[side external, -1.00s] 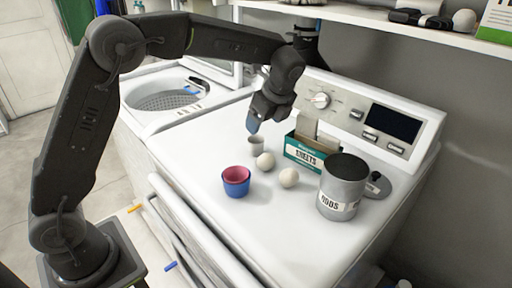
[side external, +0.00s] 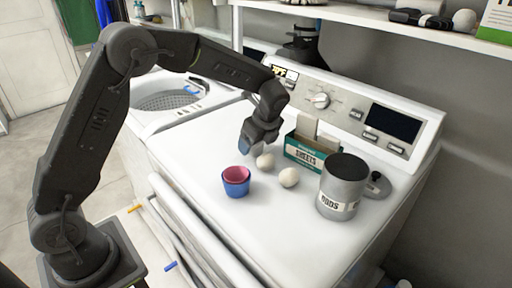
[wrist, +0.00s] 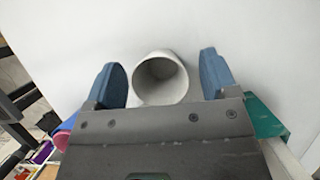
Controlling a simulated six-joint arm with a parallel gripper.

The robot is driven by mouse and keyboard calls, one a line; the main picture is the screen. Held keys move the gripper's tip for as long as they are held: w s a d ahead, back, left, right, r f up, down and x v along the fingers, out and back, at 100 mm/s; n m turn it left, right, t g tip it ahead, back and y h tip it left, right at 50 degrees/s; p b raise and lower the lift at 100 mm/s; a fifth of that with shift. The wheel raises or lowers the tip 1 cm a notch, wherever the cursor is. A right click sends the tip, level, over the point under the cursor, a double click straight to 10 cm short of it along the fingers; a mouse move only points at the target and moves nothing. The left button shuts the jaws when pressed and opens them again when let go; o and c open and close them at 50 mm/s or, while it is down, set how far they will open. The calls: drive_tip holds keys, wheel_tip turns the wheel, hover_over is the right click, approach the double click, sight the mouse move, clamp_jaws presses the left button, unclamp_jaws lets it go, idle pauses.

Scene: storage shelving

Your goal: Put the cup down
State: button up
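A small light-grey cup (wrist: 161,82) is between the two blue fingers of my gripper (wrist: 160,64) in the wrist view, its round mouth facing the camera. A gap shows on each side of the cup, so the fingers are open around it and not pressing on it. In the side view my gripper (side external: 246,146) is low over the white washer top (side external: 205,150), beside the balls, and hides the grey cup. A blue cup with a pink inside (side external: 236,182) stands nearer the front; it also shows at the lower left of the wrist view (wrist: 63,136).
Two white balls (side external: 265,161) (side external: 289,177) lie close to my gripper. A green sheets box (side external: 304,156), a grey pods canister (side external: 342,188) and its lid (side external: 378,186) stand to the right. The control panel (side external: 345,108) rises behind. The front left of the top is clear.

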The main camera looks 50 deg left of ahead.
drive_tip(key=c, duration=1)
drive_tip(key=shift+r, duration=0.15)
